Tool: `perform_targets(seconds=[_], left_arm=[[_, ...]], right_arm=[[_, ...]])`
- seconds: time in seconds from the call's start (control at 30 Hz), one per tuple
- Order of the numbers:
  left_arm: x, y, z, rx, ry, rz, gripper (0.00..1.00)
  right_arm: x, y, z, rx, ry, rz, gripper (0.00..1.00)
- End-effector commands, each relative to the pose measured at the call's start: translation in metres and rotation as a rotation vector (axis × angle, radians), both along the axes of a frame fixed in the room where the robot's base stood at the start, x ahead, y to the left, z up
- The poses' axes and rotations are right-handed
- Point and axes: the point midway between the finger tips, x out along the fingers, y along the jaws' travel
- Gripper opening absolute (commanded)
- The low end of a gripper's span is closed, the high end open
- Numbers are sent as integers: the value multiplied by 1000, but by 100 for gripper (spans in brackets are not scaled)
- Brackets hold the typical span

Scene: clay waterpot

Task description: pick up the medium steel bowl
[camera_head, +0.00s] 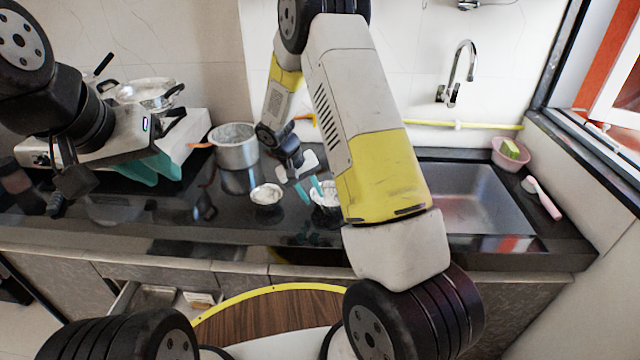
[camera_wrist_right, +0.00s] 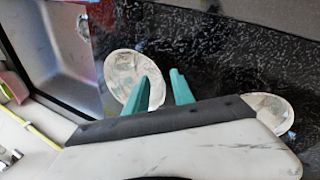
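A steel bowl (camera_head: 325,200) sits on the dark counter left of the sink, partly hidden by my right arm; it is the larger of two bowls in the right wrist view (camera_wrist_right: 118,75). A smaller steel bowl (camera_head: 266,195) stands to its left and also shows in the wrist view (camera_wrist_right: 270,110). Which is the medium one is not certain. My right gripper (camera_head: 310,190) is open at the larger bowl's left side, its teal fingers (camera_wrist_right: 164,88) apart near the rim; contact cannot be told. My left gripper (camera_head: 154,170) is open and empty before the stove.
A steel pot (camera_head: 236,150) stands behind the smaller bowl. Another pot (camera_head: 146,93) is on the white stove (camera_head: 190,130). The sink (camera_head: 478,195) is right of my arm, with a pink basin (camera_head: 508,155) and a brush (camera_head: 542,197) beyond. A drawer (camera_head: 160,300) stands open below.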

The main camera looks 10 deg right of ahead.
Motion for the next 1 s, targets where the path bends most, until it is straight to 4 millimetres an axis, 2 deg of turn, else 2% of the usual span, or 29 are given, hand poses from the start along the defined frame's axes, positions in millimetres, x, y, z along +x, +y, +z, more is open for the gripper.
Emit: perform_targets(seconds=[0.13,0.37,0.4,0.53,0.57,1.0], left_arm=[[0,0,0,0,0,0,25],[0,0,0,0,0,0,25],[0,0,0,0,0,0,25],[0,0,0,0,0,0,25],[0,0,0,0,0,0,25],[0,0,0,0,0,0,25]], right_arm=[[1,-9,-21,-1,1,-2,29],[2,-10,-25,0,-2,0,29],[2,-10,-25,0,-2,0,27],[2,-10,-25,0,-1,-1,2],[2,-10,-25,0,-1,-1,0],[1,-10,-26,1,0,-1,0]])
